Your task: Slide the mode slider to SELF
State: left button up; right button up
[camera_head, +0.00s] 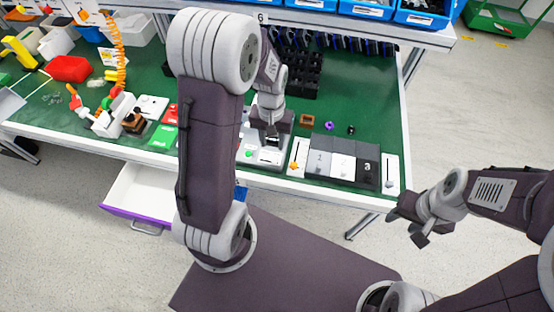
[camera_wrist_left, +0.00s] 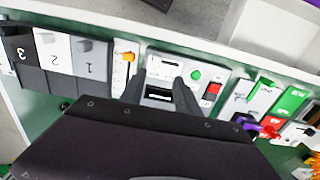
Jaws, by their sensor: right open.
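A white control panel (camera_head: 262,157) lies at the table's front edge, partly hidden by my left arm in the head view. In the left wrist view the panel (camera_wrist_left: 205,68) shows a green button (camera_wrist_left: 196,75), a red and black switch (camera_wrist_left: 211,92) and a dark recessed part (camera_wrist_left: 158,93). My left gripper (camera_wrist_left: 158,92) is over this panel, with its fingers apart on either side of the dark part; it also shows in the head view (camera_head: 270,140). I cannot read SELF or tell which control is the mode slider. My right gripper (camera_head: 417,222) is open and empty, off the table's right front.
A strip with an orange knob (camera_head: 294,167) stands beside the panel, then numbered blocks (camera_head: 343,165) and another white strip (camera_head: 390,175). Small brown (camera_head: 307,120) and purple (camera_head: 328,126) parts lie behind. An open drawer (camera_head: 140,195) juts out at the left.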

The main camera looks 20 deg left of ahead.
aim_at(275, 159)
pick_arm(q)
jog(key=f, duration=0.6)
jog(key=f+b, duration=0.1)
jog(key=f, duration=0.1)
jog(key=shift+d+f, duration=0.3)
jog(key=shift+f, duration=0.1)
jog(key=shift+d, duration=0.15)
grip_shut()
dwell(0.7)
